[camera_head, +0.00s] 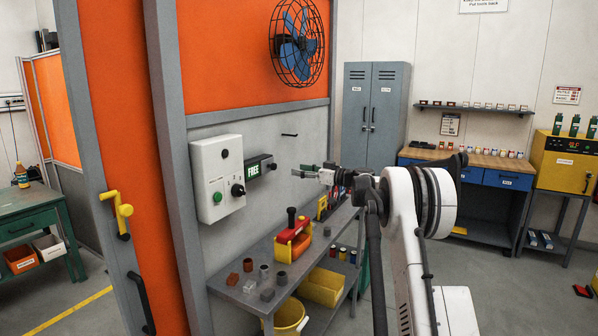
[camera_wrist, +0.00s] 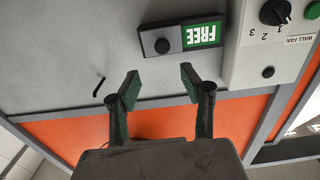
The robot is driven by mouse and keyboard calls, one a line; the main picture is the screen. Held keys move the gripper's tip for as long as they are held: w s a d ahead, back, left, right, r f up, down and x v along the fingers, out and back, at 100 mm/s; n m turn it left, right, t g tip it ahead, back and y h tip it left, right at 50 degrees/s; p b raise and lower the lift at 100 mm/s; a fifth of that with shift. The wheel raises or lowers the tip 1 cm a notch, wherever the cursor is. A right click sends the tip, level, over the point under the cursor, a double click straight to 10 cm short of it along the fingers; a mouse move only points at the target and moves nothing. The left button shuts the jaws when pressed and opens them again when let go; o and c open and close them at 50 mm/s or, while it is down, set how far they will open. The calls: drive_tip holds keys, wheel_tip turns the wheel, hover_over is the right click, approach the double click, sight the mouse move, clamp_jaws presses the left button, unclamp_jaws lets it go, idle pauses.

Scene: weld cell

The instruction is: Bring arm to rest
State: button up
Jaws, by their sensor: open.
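My arm reaches from the right of the head view toward the grey wall panel. My gripper (camera_head: 303,173) is open and empty in front of that panel, just right of the FREE sign box (camera_head: 260,166). In the wrist view my gripper (camera_wrist: 159,84) shows its two green-padded fingers spread apart with nothing between them. The FREE sign box (camera_wrist: 182,38), dark with a round knob, appears upside down past the fingertips. A clear gap between the fingertips and the box cannot be judged exactly.
A white control box (camera_head: 217,178) with a green button and black selector is left of the sign. Below, a grey bench (camera_head: 238,292) holds a red-yellow tool caddy (camera_head: 292,240) and small blocks. A wall fan (camera_head: 297,42) hangs above. Open floor lies right of my arm.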

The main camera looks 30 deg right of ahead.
idle(0.3)
drive_tip(key=s+a+r+m+g+h+b, duration=0.1)
drive_tip(key=s+a+r+g, duration=0.1)
drive_tip(key=s+a, duration=0.35)
drive_tip(key=s+a+r+g+b, duration=0.1)
drive_tip(key=s+a, duration=0.1)
drive_tip(key=a, duration=0.7)
drive_tip(key=s+a+f+m+g+h+b, duration=0.1)
drive_tip(key=s+a+m+g+h, duration=0.15)
drive_tip(key=s+a, duration=1.05)
drive_tip(key=s+a+f+m+h+b, duration=0.1)
drive_tip(key=s+f, duration=0.5)
drive_tip(key=s, duration=0.6)
drive_tip(key=s+a+f+m+g+h+b, duration=0.1)
drive_tip(key=s+f, duration=0.5)
drive_tip(key=s, duration=0.7)
drive_tip(key=s+a+f+m+g+h+b, duration=0.1)
drive_tip(key=s+a+f+h, duration=0.2)
drive_tip(key=s, duration=0.9)
wheel_tip(320, 180, down, 3)
drive_tip(key=shift+s+f+h, duration=0.15)
drive_tip(key=shift+s+h, duration=0.05)
drive_tip(key=shift+h, duration=0.35)
drive_tip(key=shift+g, duration=0.25)
